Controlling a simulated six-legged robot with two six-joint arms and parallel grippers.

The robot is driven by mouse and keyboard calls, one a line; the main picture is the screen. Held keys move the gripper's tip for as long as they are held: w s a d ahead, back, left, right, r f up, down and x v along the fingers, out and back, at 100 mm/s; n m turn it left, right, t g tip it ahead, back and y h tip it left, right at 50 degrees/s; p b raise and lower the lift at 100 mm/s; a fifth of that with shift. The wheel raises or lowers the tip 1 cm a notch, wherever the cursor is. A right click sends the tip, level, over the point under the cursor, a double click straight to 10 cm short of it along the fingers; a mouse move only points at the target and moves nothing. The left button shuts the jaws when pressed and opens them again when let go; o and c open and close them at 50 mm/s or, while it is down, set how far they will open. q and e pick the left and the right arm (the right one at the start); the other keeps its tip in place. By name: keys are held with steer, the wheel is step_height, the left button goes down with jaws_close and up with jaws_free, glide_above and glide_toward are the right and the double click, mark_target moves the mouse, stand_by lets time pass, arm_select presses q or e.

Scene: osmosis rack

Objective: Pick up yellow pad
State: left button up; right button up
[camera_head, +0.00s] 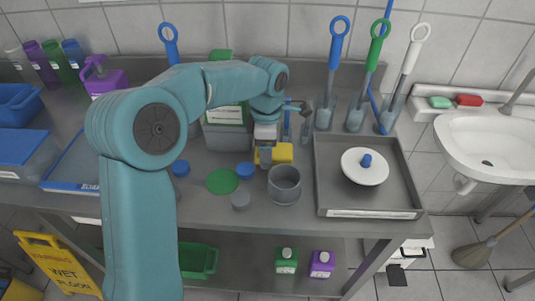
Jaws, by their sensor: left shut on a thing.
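The yellow pad (283,153) is on or just above the grey metal table, left of the grey tray. My left gripper (266,156) reaches down over it from above and is shut on it. The gripper hides the pad's left part. I cannot tell whether the pad is lifted off the table. My right gripper is not in view.
A grey cup (284,186) stands just in front of the pad. A blue cap (245,170) and a green disc (222,181) lie to the left. A grey tray (405,166) with a white lid (350,170) is at the right. Brushes in clear holders stand behind.

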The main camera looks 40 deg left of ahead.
arm_select(q)
step_height(320, 180, up, 18)
steer(key=p, duration=0.3)
steer(key=shift+f, duration=0.25)
steer(key=shift+c, duration=0.7)
steer(key=o, duration=0.5)
steer(key=c, duration=0.3)
steer(key=shift+c, duration=0.2)
